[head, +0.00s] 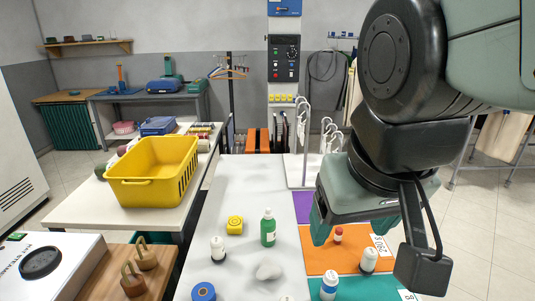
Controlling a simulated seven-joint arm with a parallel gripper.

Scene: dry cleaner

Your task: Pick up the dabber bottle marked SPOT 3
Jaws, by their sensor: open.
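My gripper (352,228) hangs at the right over the orange mat (320,262), its green fingers pointing down and apart. A small bottle with a red top (338,234) shows between the fingers in this view; I cannot tell its depth relative to them. The bottle markings are too small to read, so I cannot tell which is SPOT 3.
A green bottle (268,228), a yellow tape measure-like item (235,225), a blue roll (203,292) and a crumpled white cloth (268,271) are on the white table (235,180). A yellow basket (150,190) stands left. A white rack (305,140) stands behind my gripper.

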